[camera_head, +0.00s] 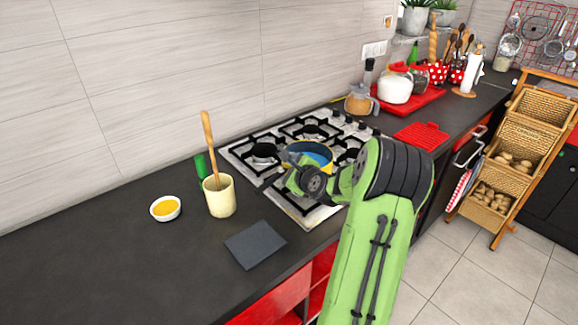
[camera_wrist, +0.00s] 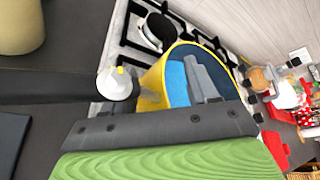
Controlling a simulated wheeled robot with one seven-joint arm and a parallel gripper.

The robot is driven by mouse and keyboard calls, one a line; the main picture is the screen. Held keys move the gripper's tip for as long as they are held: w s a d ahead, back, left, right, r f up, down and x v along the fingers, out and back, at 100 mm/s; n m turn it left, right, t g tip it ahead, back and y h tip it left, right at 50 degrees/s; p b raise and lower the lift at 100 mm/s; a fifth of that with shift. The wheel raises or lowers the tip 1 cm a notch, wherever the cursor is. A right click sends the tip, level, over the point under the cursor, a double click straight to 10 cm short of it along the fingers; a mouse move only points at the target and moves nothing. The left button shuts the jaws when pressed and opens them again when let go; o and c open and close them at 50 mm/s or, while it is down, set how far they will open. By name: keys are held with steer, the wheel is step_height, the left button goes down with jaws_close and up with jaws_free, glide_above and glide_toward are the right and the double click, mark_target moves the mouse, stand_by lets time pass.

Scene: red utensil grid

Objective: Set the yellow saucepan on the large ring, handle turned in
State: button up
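The yellow saucepan (camera_head: 327,169), blue inside, is on the hob (camera_head: 237,160), near its middle. My gripper (camera_head: 290,162) is at its near left side and hides part of it. In the wrist view the yellow wall of the saucepan (camera_wrist: 152,88) is close in front of my gripper. A grey finger shows across its blue inside. A dark bar, which looks like the handle (camera_head: 272,181), points to the left front. Which ring is under the saucepan is hidden, and so is the grip.
A cream pot (camera_head: 220,198) with a wooden utensil, a bowl of yellow food (camera_head: 165,208) and a dark square mat (camera_head: 254,244) are left of the hob. A glass jug (camera_head: 358,103) and a red tray (camera_head: 427,101) are behind. A red grid mat (camera_head: 421,135) lies right.

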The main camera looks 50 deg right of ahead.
steer(key=v, duration=1.2)
steer(key=w+a+r+n+g+y, duration=0.15)
steer(key=a+n+g+y, duration=0.3)
steer(key=a+n, duration=1.55)
steer(key=s+a+r+n+g, duration=0.2)
steer(key=s+a+n+g, duration=0.1)
steer(key=s+a+n, duration=0.8)
steer(key=s+a, duration=0.1)
steer(key=s, duration=0.3)
steer(key=shift+s+r, duration=0.15)
steer(key=shift+s, duration=0.2)
steer(key=shift+y+p, duration=0.25)
steer(key=shift+p, duration=0.05)
